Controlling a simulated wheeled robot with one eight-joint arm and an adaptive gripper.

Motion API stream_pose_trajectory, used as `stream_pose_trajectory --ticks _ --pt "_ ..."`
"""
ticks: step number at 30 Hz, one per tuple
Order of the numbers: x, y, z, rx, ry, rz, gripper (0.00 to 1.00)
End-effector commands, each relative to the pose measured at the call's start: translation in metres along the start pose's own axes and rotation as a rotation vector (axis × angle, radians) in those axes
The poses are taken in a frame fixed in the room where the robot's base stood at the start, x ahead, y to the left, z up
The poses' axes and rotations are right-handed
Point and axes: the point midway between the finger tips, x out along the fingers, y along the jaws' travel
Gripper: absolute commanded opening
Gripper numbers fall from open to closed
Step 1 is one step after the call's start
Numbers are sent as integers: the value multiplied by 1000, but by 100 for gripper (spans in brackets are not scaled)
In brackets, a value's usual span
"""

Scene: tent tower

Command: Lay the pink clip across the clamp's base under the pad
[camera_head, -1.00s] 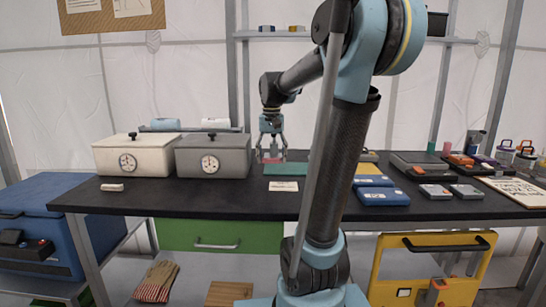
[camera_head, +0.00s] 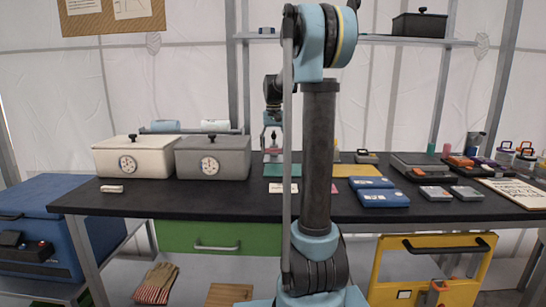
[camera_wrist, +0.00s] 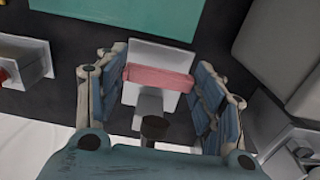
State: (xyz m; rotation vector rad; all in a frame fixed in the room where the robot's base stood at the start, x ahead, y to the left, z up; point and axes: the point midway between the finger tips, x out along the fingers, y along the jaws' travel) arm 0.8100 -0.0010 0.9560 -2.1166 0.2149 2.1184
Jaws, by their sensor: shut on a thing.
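My gripper (camera_head: 272,144) is over the back of the black table, partly behind my own arm in the head view. The clip is a pink bar lying crosswise over the light grey clamp base (camera_wrist: 162,52). A grey post with a dark round top (camera_wrist: 153,126) stands beside it, on the near side. I cannot tell whether the clip touches the base. The pad is not clearly visible.
A green mat (camera_wrist: 93,14) lies close to the clamp. The grey box (camera_head: 212,158) and white box (camera_head: 136,158) stand to the left in the head view. Blue cases (camera_head: 382,197) are to the right. A pale device with a red part (camera_wrist: 18,62) is near the fingers.

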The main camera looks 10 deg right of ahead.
Motion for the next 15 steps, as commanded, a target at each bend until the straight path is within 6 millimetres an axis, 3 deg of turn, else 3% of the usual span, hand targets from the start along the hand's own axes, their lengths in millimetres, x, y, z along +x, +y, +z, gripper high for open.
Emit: stream_pose_trajectory --ticks 4,12,15 --pt "5 0 -2 0 0 0 50" --pt "34 -1 -2 -1 0 0 50" --pt "35 -1 -1 -2 0 0 50"
